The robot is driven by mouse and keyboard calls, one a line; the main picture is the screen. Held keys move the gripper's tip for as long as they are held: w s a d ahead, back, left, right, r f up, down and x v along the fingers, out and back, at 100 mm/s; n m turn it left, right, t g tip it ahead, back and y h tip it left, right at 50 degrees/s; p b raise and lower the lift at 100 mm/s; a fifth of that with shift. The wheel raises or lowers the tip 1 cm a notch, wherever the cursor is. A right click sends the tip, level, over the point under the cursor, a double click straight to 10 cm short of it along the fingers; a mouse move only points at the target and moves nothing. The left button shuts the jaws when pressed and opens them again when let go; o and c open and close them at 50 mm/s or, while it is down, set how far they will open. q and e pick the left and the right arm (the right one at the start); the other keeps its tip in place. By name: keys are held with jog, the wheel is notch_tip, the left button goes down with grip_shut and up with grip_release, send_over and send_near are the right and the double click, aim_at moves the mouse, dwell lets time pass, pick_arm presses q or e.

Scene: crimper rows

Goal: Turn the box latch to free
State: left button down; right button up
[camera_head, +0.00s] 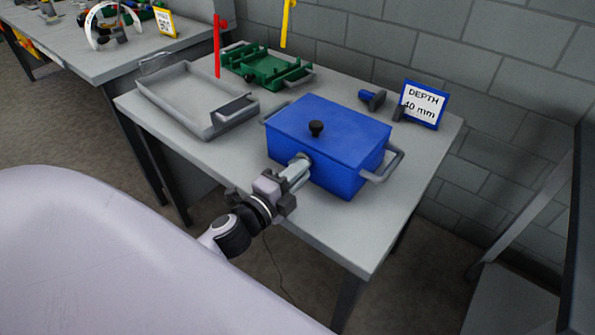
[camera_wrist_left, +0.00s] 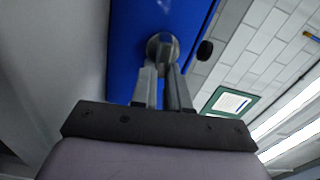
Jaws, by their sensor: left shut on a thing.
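The box latch, a round grey knob (camera_wrist_left: 162,48), sits on the box's front face. My left gripper (camera_head: 300,166) reaches the front face and its fingers are shut on the latch. In the left wrist view the two fingers (camera_wrist_left: 163,75) meet at the latch against the blue face (camera_wrist_left: 133,25). The fingers partly hide the latch, so I cannot tell its turn angle. My right gripper is not in view.
A grey metal tray (camera_head: 160,92) and a green fixture (camera_head: 243,62) stand left of and behind the box. A blue-headed plug (camera_head: 371,98) and a "DEPTH 40 mm" sign (camera_head: 422,104) stand behind it to the right. The table's front right is clear.

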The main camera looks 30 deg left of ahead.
pick_arm(q)
jog(key=shift+f+m, duration=0.1)
jog(key=shift+m, duration=0.4)
jog(key=c, duration=1.1)
grip_release()
jog(key=s, duration=0.4)
jog(key=s+b, duration=0.1)
jog(key=s, duration=0.1)
jog(key=shift+a+f, duration=0.1)
jog(key=shift+a, duration=0.15)
jog(key=shift+s, duration=0.55)
